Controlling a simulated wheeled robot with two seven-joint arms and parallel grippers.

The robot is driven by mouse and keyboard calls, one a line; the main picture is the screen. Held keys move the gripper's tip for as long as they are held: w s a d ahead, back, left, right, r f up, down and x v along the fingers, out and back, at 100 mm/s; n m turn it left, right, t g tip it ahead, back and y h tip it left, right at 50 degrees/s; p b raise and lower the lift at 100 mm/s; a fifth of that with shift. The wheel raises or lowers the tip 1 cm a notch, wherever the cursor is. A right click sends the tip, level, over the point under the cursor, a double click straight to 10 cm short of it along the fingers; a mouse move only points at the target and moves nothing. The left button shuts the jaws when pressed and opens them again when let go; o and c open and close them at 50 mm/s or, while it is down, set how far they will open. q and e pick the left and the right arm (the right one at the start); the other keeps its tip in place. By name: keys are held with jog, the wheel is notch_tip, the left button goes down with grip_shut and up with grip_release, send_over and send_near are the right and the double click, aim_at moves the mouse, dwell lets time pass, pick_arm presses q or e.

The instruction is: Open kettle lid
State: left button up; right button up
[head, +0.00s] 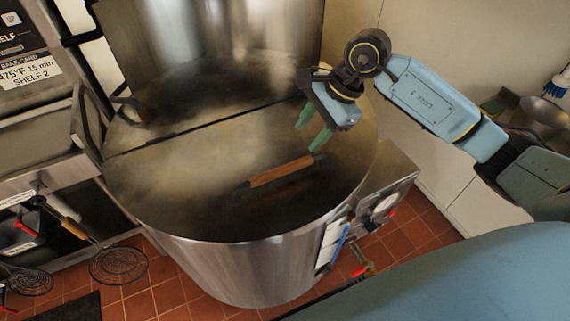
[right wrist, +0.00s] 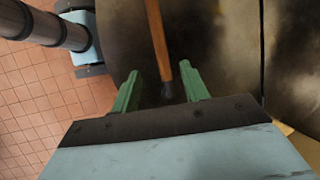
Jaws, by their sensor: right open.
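The kettle (head: 235,262) is a large round steel drum in the middle of the head view. Its lid (head: 170,185) lies flat and closed, with a seam across it. A wooden bar handle (head: 281,172) on dark mounts sits on the front half of the lid. My right gripper (head: 311,138) is over the lid, just behind the right end of the handle. In the right wrist view its two green fingers (right wrist: 163,92) are apart, and the end of the handle (right wrist: 157,40) shows between and beyond them. I cannot tell any contact. My left gripper is out of view.
A control box (head: 385,205) is on the kettle's right side. A steel counter (head: 40,150) and hanging strainers (head: 118,265) are at the left. A wall stands behind on the right. Red tile floor (head: 420,232) shows around the base.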

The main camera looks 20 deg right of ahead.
aim_at(283, 168)
jog(key=p+x, duration=0.1)
jog(key=x, duration=1.2)
jog(key=shift+s+p, duration=0.1)
jog(key=shift+p, duration=0.2)
jog(key=shift+r, duration=0.1)
grip_shut()
